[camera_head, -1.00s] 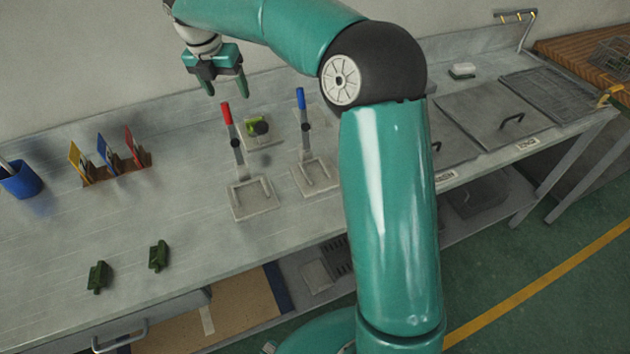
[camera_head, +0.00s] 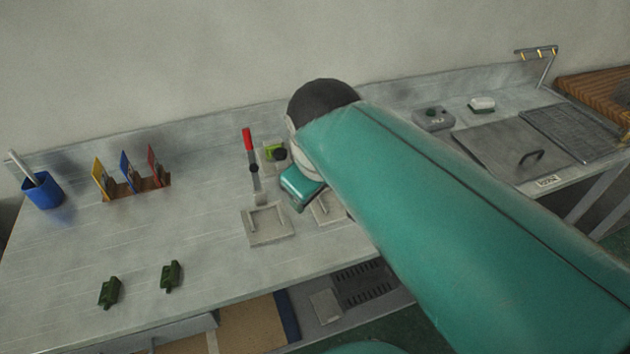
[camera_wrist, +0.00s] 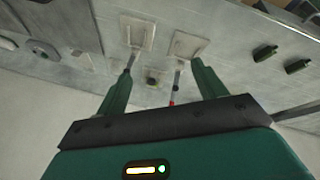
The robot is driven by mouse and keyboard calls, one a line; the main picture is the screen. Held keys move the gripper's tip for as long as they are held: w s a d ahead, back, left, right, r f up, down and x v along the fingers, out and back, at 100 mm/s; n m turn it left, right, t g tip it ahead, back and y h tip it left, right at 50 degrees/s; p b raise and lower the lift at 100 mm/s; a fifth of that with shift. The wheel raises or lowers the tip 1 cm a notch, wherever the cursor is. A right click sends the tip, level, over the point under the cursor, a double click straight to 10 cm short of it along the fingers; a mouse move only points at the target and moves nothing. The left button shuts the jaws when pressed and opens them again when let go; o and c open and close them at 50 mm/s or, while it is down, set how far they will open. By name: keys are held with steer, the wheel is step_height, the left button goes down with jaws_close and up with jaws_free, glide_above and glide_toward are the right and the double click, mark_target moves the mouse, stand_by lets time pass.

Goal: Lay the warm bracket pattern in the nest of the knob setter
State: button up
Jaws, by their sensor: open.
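Two dark green bracket-shaped pieces, a left one (camera_head: 110,292) and a right one (camera_head: 171,276), lie apart on the front left of the bench. I cannot tell which is warm. A small fixture with a lime-green part and dark round knob (camera_head: 276,153) stands at the back; it also shows in the wrist view (camera_wrist: 152,79). A red-handled lever fixture (camera_head: 267,224) has a pale square plate in front. A second plate (camera_head: 326,208) beside it is partly hidden by my arm. I cannot tell which is the knob setter. My gripper (camera_wrist: 161,78) is open and empty, above the fixtures.
A blue cup (camera_head: 43,191) and a rack of coloured cards (camera_head: 133,187) stand at the back left. A grey box (camera_head: 433,119), a white block (camera_head: 481,105) and a lidded basin (camera_head: 515,150) are at the right. The left middle of the bench is clear.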

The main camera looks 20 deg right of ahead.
steer(key=s+f+m+t+y, duration=0.1)
steer(key=s+f+m, duration=0.2)
steer(key=s+m, duration=0.2)
steer(key=shift+s+d, duration=0.15)
steer(key=shift+d, duration=0.25)
stand_by(1.2)
